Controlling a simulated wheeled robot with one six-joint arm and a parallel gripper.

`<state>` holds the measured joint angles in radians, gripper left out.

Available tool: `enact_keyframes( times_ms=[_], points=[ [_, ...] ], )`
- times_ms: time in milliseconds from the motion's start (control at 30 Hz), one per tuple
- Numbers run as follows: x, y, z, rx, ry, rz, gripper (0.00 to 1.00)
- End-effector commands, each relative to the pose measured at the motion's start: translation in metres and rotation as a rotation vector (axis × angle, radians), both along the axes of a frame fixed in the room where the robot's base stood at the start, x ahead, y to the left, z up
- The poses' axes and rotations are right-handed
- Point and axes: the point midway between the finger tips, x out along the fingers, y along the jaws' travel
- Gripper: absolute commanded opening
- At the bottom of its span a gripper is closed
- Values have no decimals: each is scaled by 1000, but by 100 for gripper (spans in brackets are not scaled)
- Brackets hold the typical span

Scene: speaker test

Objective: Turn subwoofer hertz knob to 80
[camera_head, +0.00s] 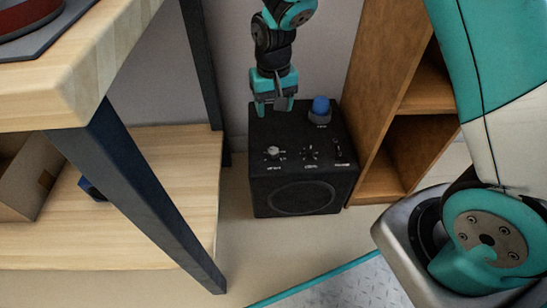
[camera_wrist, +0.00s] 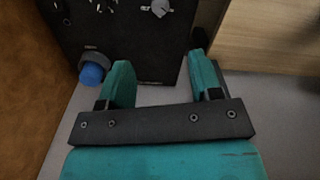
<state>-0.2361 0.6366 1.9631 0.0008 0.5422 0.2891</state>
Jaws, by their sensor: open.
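The black subwoofer (camera_head: 268,190) stands on the floor between the table and the wooden shelf. Its top panel carries a silver knob (camera_head: 273,152) at the left, a dark dial (camera_head: 311,154) in the middle and a large blue knob (camera_head: 320,106) at the back right. The labels are too small to read. In the wrist view the silver knob (camera_wrist: 160,8) is at the top edge and the blue knob (camera_wrist: 92,72) at the left. My gripper (camera_head: 275,108) is open and empty over the back left of the subwoofer, apart from the knobs; its fingers (camera_wrist: 161,80) show in the wrist view.
A wooden table (camera_head: 120,50) with a dark metal leg (camera_head: 150,195) stands at the left, with a lower shelf (camera_head: 150,235) holding a cardboard box (camera_head: 22,180). A brown wooden shelf unit (camera_head: 385,85) stands close to the subwoofer's right side. The wall is behind it.

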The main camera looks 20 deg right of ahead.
Motion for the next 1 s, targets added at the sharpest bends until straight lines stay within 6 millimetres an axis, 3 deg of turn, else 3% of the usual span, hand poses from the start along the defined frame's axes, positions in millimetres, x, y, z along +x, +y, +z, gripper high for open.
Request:
enact_keyframes(
  times_ms=[600,800,1000],
  points=[
    [-1,0,-134,0,1,1,58],
    [0,0,-159,1,0,1,58],
    [0,0,-166,1,0,1,58]
  ],
)
